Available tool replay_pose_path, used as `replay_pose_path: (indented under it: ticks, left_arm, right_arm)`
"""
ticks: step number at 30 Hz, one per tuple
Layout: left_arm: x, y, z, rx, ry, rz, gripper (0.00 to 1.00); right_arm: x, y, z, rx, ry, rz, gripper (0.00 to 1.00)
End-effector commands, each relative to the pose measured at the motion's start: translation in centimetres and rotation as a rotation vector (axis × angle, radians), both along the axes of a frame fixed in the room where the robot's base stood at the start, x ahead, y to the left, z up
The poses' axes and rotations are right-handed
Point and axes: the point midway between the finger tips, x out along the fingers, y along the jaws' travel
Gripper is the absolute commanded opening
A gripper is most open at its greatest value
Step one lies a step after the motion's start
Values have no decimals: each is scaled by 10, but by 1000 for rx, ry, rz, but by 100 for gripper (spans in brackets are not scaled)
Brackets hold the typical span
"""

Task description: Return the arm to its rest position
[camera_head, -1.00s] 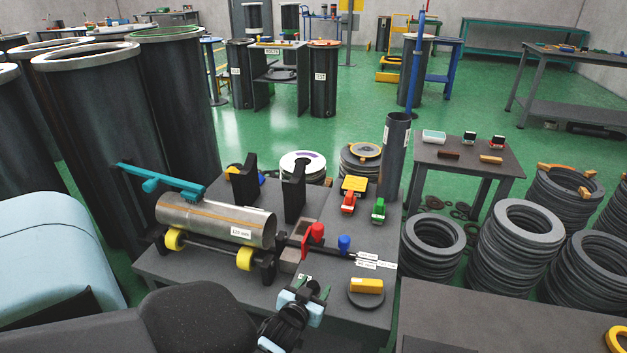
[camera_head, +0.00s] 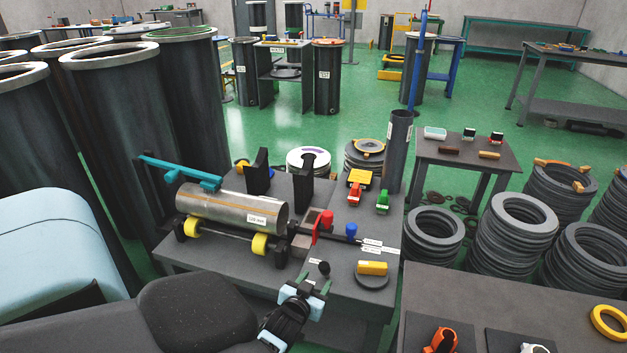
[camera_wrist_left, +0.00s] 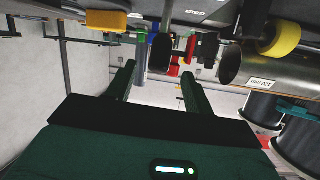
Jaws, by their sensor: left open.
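My left gripper (camera_head: 312,283) is at the front edge of the near table in the head view. Its two dark green fingers are apart, with nothing between them. In the left wrist view the open fingers (camera_wrist_left: 157,78) point towards a black round knob (camera_wrist_left: 161,52), which stands beyond the tips. In the head view this knob (camera_head: 323,268) shows just behind the fingers. The metal pipe (camera_head: 230,210) lies on rollers with yellow wheels (camera_head: 260,244), left of and behind the gripper. My right gripper is not in view.
The dark near table (camera_head: 345,298) carries a red clamp (camera_head: 322,225), a blue knob (camera_head: 351,230) and a yellow block (camera_head: 372,267) on a round base. Tall dark cylinders (camera_head: 120,140) stand at left. Another table (camera_head: 480,290) is at right, holding an orange tool (camera_head: 440,341).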

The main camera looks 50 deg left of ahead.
Motion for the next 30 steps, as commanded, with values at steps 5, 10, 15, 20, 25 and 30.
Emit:
replay_pose_path:
  ticks: [5, 10, 15, 20, 25, 30]
  left_arm:
    - [0, 0, 1, 1, 0, -1, 52]
    - [0, 0, 0, 0, 1, -1, 52]
    - [0, 0, 0, 0, 1, 0, 52]
    - [-1, 0, 1, 1, 2, -1, 52]
    - [-21, -11, -1, 12, 41, -38, 52]
    - [-73, -47, -2, 21, 135, -141, 52]
  right_arm:
    - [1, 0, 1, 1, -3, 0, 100]
    - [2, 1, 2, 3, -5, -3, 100]
    - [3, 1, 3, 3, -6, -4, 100]
    - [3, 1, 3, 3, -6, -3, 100]
    - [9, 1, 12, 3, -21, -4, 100]
    - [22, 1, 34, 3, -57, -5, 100]
